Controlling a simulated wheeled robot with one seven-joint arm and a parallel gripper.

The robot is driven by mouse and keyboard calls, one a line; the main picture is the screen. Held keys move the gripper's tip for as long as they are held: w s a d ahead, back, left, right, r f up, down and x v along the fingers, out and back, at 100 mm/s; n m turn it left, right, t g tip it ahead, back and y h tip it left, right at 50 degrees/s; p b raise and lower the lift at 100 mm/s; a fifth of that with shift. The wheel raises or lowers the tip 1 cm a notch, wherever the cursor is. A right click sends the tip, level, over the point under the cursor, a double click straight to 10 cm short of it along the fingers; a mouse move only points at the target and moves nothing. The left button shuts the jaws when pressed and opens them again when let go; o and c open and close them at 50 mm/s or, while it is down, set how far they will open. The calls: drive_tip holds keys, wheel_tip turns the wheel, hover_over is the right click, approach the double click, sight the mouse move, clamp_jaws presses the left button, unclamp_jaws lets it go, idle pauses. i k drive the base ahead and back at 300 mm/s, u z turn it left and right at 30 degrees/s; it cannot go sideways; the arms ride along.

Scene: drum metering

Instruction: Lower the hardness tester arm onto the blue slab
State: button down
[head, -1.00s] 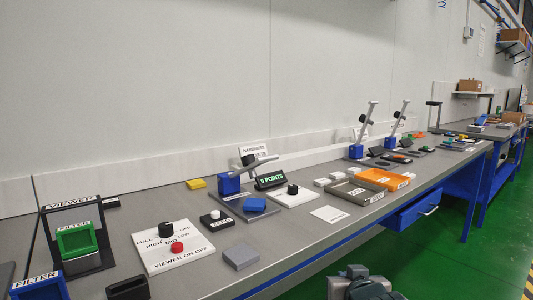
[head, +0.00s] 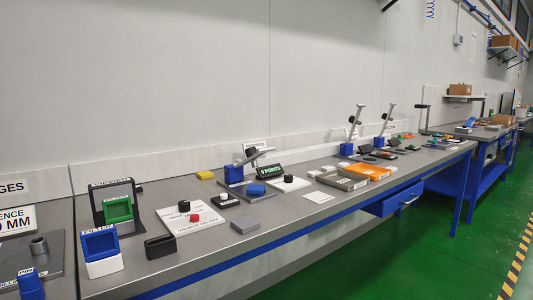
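The hardness tester (head: 234,174) is a blue block on a grey base plate on the long bench, near the middle of the head view. Its light grey arm (head: 262,154) is raised above the base and slants up to the right, with a dark part near the block. The blue slab (head: 256,189) lies flat on the base plate, below the arm and apart from it. A dark display (head: 271,170) with green text ending in "POINTS" stands just right of the tester. My gripper is not in view.
A white panel (head: 190,224) with black and red knobs, a grey block (head: 245,225) and a viewer stand (head: 115,206) are left of the tester. A white plate with a black knob (head: 288,178) is at its right. Green floor (head: 400,255) lies clear along the bench front.

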sight(252, 153)
drive_tip(key=z, duration=0.05)
drive_tip(key=k, duration=0.65)
drive_tip(key=u, duration=0.85)
drive_tip(key=i, duration=1.05)
drive_tip(key=z, duration=0.4)
